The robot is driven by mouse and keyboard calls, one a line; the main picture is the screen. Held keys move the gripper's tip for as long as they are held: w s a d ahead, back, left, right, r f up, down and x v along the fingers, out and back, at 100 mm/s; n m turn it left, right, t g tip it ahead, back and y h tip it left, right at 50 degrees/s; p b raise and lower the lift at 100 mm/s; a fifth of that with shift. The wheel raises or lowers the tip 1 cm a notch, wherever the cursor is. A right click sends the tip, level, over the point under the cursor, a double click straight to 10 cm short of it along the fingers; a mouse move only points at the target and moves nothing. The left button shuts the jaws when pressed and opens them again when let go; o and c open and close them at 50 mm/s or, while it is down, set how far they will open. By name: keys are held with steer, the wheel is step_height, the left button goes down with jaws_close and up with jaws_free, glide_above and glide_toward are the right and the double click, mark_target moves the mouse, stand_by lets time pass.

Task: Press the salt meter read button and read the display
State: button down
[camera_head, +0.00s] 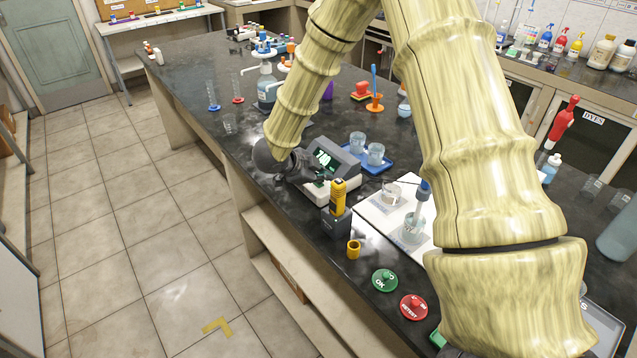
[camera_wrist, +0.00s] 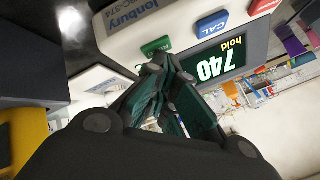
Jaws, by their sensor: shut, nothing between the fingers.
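The salt meter (camera_head: 345,186) is a grey and white box on the dark bench in the head view. Its display (camera_wrist: 216,66) is lit; in the wrist view it is upside down and appears to read 740 with "hold" beside it. A green button (camera_wrist: 156,46) and a blue CAL button (camera_wrist: 211,25) show on its pale face. My gripper (camera_wrist: 154,72) is shut and empty, its fingertips over the meter face close to the green button. Whether they touch it I cannot tell. In the head view my gripper (camera_head: 318,176) covers part of the meter front.
A yellow-and-dark handheld device (camera_head: 338,196) stands right in front of the meter. A blue tray (camera_head: 377,168) with beakers is behind it. A green disc (camera_head: 384,280) and a red disc (camera_head: 413,306) lie near the bench's front edge.

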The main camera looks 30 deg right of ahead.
mark_target(321, 185)
stand_by(0.3)
steer(key=shift+r+p, duration=0.85)
steer(key=shift+r, duration=0.05)
steer(key=shift+r, duration=0.1)
steer(key=shift+r+p, duration=2.05)
steer(key=shift+r, duration=0.3)
